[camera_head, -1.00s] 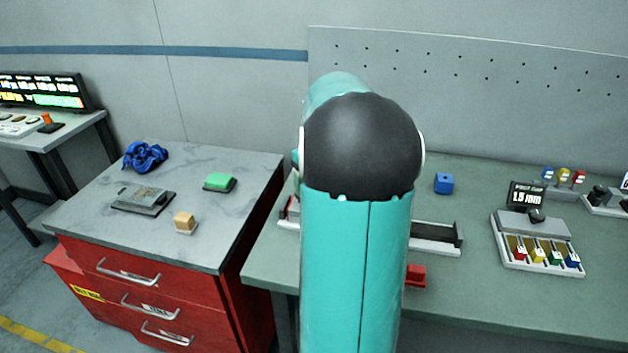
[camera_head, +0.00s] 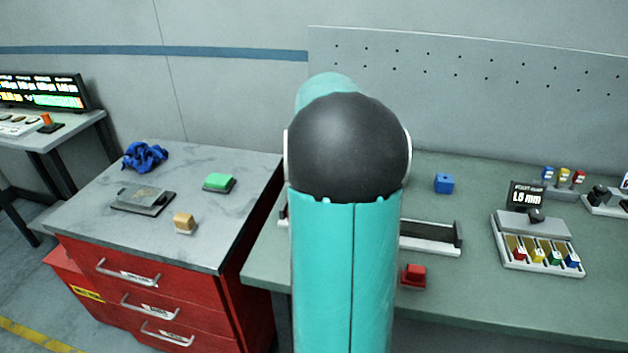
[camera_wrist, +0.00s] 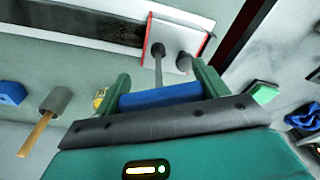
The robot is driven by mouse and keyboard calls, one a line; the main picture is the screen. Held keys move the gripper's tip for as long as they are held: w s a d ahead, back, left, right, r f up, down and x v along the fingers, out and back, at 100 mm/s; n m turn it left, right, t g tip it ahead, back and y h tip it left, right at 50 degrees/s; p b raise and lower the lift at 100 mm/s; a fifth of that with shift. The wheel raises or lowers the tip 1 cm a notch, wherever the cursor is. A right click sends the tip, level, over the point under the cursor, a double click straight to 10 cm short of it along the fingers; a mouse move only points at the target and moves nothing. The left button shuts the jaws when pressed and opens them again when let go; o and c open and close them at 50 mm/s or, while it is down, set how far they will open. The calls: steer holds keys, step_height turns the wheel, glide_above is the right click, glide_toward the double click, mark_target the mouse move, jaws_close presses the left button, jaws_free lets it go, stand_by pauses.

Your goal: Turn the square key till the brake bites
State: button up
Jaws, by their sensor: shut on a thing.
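My gripper (camera_wrist: 163,88) is shut on the blue handle (camera_wrist: 165,95) of the key, with one green finger at each end. The key's thin grey shaft (camera_wrist: 158,70) runs from the handle to a dark round boss on the white, red-edged end plate (camera_wrist: 172,38) of the magazine. I cannot tell how deep the shaft sits. A second dark knob (camera_wrist: 184,62) stands beside it on the plate. In the head view my arm hides the gripper, the key and most of the magazine; its right end (camera_head: 435,248) shows on the green bench.
The left cabinet top holds a green-topped block (camera_head: 219,182), a blue cloth (camera_head: 145,156) and a grey pad (camera_head: 143,200).

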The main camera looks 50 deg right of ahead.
steer(key=shift+a+f+m, duration=0.1)
steer(key=shift+f+m, duration=0.2)
steer(key=shift+m, duration=1)
steer(key=shift+s+m+g+h, duration=0.1)
steer(key=shift+m+g+h, duration=0.2)
steer(key=shift+m, duration=2.7)
steer(key=shift+m+g, duration=0.3)
steer(key=shift+m, duration=1.2)
steer(key=o, duration=1.1)
steer(key=shift+c, duration=0.2)
steer(key=shift+r, duration=0.1)
